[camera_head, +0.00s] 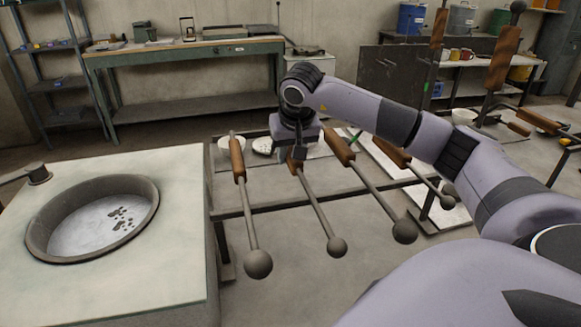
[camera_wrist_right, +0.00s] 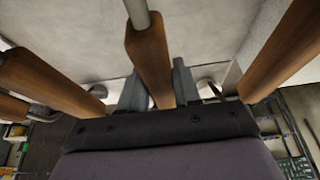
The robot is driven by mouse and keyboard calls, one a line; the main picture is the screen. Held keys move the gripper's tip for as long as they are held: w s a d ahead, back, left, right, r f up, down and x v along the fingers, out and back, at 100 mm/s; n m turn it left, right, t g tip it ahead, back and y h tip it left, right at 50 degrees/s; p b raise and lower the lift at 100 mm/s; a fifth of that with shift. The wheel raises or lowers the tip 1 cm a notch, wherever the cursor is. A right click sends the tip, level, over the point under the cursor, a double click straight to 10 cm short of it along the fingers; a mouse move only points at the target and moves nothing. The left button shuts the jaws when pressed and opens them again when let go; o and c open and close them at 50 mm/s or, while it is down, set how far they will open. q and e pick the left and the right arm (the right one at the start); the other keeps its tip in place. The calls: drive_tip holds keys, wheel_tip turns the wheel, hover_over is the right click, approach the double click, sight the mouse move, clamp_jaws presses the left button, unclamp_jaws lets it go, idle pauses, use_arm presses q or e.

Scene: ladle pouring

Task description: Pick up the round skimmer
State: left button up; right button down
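Several long tools with wooden handles, thin rods and ball ends lie side by side on a dark rack (camera_head: 310,198). A pale round disc with dark specks (camera_head: 263,146), perhaps the round skimmer's head, shows just left of my right gripper (camera_head: 298,157); I cannot tell which rod it belongs to. My right gripper points down at the second wooden handle from the left. In the right wrist view its two fingers (camera_wrist_right: 160,88) stand close on either side of a wooden handle (camera_wrist_right: 150,60). Whether they press on it cannot be told. My left gripper is not in view.
A pale block with a round basin (camera_head: 95,218) stands at the left. Neighbouring wooden handles (camera_head: 237,158) (camera_head: 338,147) lie close on both sides of my right gripper. A workbench (camera_head: 190,85) and shelves stand at the back, beyond open floor.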

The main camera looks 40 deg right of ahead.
drive_tip(key=shift+r, duration=0.15)
drive_tip(key=shift+r, duration=0.1)
wheel_tip(320, 180, up, 28)
drive_tip(key=p, duration=0.5)
drive_tip(key=shift+f, duration=0.2)
